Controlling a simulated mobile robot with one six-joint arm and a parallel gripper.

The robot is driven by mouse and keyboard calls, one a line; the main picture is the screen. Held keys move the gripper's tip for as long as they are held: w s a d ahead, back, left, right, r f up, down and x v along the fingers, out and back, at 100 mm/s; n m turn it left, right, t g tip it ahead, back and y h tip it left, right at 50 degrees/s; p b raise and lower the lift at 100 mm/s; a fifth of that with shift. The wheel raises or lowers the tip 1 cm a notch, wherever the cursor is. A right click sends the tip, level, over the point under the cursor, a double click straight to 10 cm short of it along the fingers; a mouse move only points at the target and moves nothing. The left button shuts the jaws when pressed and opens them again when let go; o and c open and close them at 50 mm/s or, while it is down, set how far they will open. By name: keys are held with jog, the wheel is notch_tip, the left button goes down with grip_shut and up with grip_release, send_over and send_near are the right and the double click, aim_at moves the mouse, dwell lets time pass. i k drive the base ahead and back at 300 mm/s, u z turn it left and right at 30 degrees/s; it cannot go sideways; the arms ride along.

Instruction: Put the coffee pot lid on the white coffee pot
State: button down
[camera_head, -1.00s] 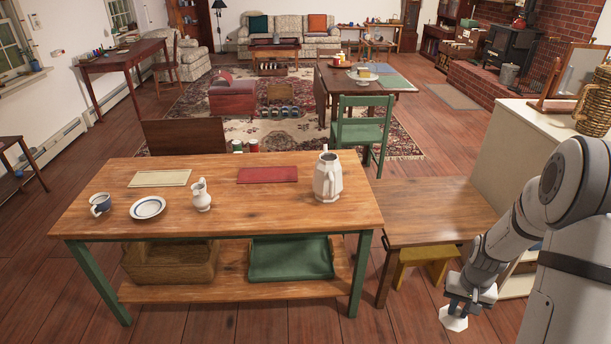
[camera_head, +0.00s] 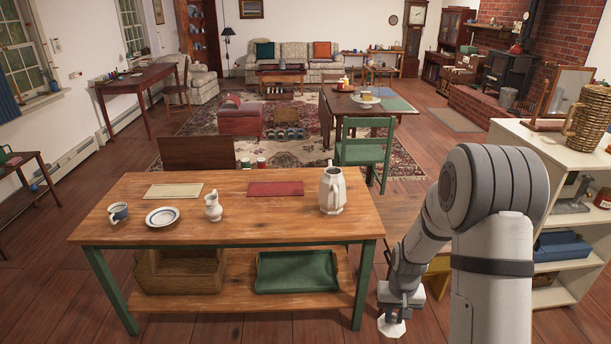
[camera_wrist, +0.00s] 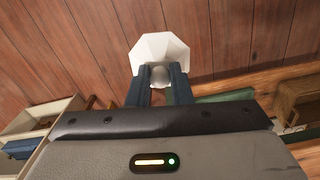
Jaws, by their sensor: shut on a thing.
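The white coffee pot (camera_head: 332,191) stands upright near the right end of the wooden table, its top open. My gripper (camera_head: 396,306) is low, beyond the table's right end and below the tabletop. It is shut on the white faceted coffee pot lid (camera_head: 391,326), held by its knob. In the wrist view the lid (camera_wrist: 158,52) shows beyond the fingers, with the round knob between the fingertips (camera_wrist: 159,77).
The table (camera_head: 230,217) also bears a blue-rimmed cup (camera_head: 118,212), a plate (camera_head: 162,217), a small white jug (camera_head: 213,207), and two mats. A white shelf unit (camera_head: 555,150) stands close on the right.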

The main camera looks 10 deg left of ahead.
aim_at(334, 172)
jog(key=u, duration=0.35)
jog(key=i, duration=0.95)
jog(key=u, duration=0.05)
